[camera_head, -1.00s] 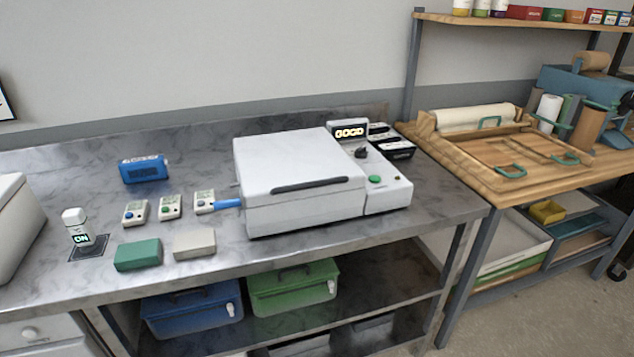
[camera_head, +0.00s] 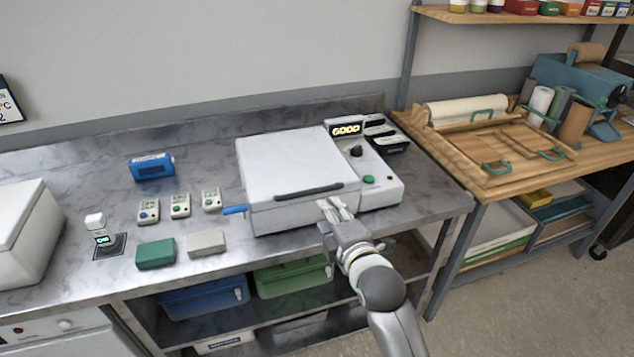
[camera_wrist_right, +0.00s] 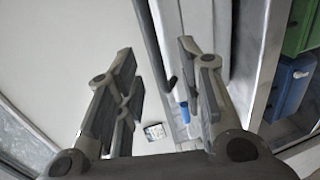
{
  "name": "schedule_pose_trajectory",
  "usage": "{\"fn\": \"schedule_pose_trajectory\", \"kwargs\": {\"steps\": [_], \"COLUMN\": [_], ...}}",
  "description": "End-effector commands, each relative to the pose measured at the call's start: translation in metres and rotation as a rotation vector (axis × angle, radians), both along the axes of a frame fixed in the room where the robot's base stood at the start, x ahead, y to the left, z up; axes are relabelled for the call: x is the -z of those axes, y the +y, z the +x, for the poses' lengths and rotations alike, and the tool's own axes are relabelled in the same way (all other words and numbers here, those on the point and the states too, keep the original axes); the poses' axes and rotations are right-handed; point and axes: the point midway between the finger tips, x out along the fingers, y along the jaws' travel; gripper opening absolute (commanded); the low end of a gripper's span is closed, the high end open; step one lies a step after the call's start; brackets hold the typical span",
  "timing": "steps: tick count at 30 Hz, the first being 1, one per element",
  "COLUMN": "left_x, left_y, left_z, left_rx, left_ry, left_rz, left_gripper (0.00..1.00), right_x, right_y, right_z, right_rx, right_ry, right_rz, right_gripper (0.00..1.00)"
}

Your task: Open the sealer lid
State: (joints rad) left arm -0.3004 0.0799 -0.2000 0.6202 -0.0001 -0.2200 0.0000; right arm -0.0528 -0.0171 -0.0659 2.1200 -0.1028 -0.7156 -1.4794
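The sealer (camera_head: 262,214) is a white box on the metal bench, with its flat white lid (camera_head: 285,160) down. A dark handle bar (camera_head: 308,191) runs along the lid's front edge. My right gripper (camera_head: 335,207) is at the front of the sealer, just below the right end of the handle. In the right wrist view my right gripper (camera_wrist_right: 157,60) has its fingers spread, with the dark handle (camera_wrist_right: 150,40) seen between them. Contact with the handle cannot be told. My left gripper is out of view.
A control panel (camera_head: 382,190) with a green button and a lit display (camera_head: 345,129) adjoins the sealer's right side. A blue lever (camera_head: 234,210) sticks out on its left. Small boxes, such as a green one (camera_head: 155,253), lie left. A wooden table (camera_head: 455,150) stands right.

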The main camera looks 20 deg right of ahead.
Motion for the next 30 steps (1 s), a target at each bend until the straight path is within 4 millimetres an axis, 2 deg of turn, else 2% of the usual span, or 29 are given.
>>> {"fn": "schedule_pose_trajectory", "kwargs": {"steps": [2, 7, 21, 30], "left_x": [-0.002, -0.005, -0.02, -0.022], "left_y": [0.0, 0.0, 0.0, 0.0], "left_z": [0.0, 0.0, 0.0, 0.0], "left_rx": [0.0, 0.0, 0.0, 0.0], "left_ry": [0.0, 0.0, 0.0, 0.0], "left_rz": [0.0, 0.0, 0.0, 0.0], "left_gripper": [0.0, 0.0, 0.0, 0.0], "right_x": [-0.009, -0.008, 0.007, 0.012], "right_y": [-0.001, -0.001, -0.001, -0.001], "right_z": [0.001, 0.015, 0.086, 0.104], "right_rx": [0.0, -0.001, -0.001, 0.0], "right_ry": [-0.012, -0.013, -0.013, -0.014], "right_rz": [-0.015, -0.018, -0.015, -0.016], "right_gripper": [0.35, 0.35, 0.35, 0.35]}}
